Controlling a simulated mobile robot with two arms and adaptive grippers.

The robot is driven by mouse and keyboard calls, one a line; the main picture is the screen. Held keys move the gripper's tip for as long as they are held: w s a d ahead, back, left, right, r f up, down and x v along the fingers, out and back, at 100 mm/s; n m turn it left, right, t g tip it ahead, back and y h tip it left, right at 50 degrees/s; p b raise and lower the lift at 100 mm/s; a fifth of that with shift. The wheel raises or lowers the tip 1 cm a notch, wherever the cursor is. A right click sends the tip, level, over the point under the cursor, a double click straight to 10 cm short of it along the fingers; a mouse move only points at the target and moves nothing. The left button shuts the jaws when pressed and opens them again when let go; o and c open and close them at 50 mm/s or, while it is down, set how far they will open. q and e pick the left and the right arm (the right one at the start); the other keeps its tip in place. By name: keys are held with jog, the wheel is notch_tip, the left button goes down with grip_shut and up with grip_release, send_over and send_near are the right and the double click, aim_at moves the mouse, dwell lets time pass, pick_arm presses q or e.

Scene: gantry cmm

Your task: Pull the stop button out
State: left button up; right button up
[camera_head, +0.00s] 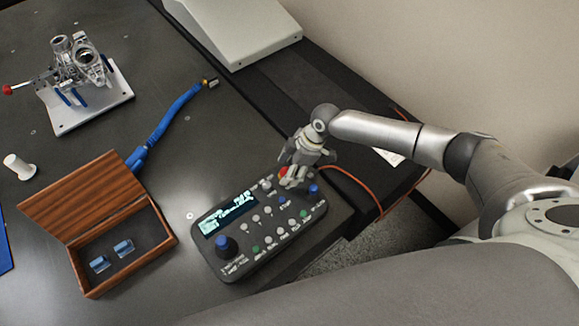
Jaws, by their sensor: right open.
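The stop button (284,171) is a small red cap at the upper right part of the dark control panel (233,266). The panel also carries a lit display, a blue-topped joystick and several small buttons and knobs. My right gripper (293,180) is open and points down over the panel, with its fingers at the red button. The fingers hide part of the button, so I cannot tell whether they touch it. My left gripper is not in view.
An open wooden box (172,240) with small clear blocks lies left of the panel. A blue cable (172,117), a metal fixture (112,92) and a white spool (19,167) lie farther off. A pale sloped housing (235,30) stands behind. An orange cable (352,178) runs at right.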

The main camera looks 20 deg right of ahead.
jog(key=c, duration=0.5)
grip_shut()
jog(key=shift+r+p, duration=0.3)
jog(key=shift+r, duration=0.25)
jog(key=shift+w, duration=0.2)
jog(key=shift+o, duration=2.4)
grip_release()
jog(key=shift+s+r, duration=0.1)
